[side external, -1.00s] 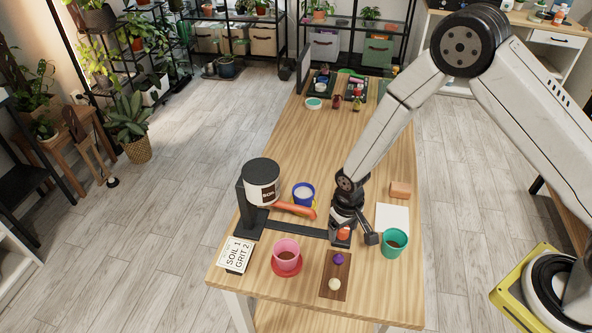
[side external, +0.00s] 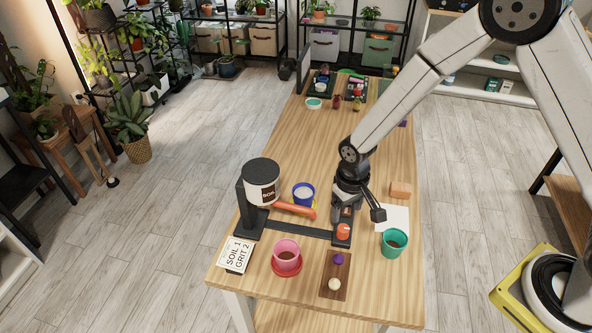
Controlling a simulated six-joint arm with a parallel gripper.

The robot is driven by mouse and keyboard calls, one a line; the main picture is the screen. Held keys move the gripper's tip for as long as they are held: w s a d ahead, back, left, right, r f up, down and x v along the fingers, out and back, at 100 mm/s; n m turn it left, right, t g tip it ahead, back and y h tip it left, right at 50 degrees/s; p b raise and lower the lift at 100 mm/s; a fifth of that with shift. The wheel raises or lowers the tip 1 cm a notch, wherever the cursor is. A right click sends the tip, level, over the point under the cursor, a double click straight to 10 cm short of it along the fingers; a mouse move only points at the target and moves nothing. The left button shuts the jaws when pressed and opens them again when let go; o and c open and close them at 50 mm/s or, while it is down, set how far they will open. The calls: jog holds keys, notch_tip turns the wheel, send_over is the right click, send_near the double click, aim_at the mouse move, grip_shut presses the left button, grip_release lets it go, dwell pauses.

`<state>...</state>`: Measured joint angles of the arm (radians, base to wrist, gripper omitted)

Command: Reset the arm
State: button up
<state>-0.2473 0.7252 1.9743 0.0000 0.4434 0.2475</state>
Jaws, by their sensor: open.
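My gripper (side external: 359,212) is open and empty. It hangs above the table, just above and behind an orange knob (side external: 343,231) at the right end of a dark bar (side external: 296,230). One finger points out to the right, over a white sheet (side external: 396,216). The bar runs left to a dark stand that carries a soil canister (side external: 262,184) with an orange spout or lever (side external: 295,209).
A teal pot (side external: 394,243) stands right of the bar's end. A pink pot (side external: 286,253), a wooden board (side external: 335,276) with two small balls, a label card (side external: 236,254), a blue pot (side external: 303,194) and a tan block (side external: 401,189) surround it. The table's middle is clear.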

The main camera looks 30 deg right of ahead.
jog(key=shift+r, duration=0.1)
dwell(0.3)
jog(key=shift+s+d+r, duration=0.15)
jog(key=shift+d+r, duration=0.15)
jog(key=shift+r, duration=0.2)
jog(key=s+d+r+t, duration=0.2)
jog(key=s+d+r, duration=0.7)
jog(key=r, duration=0.3)
jog(key=shift+s+d+t, duration=0.15)
jog(key=shift+s+t, duration=0.15)
jog(key=shift+s, duration=0.6)
jog(key=shift+f, duration=0.1)
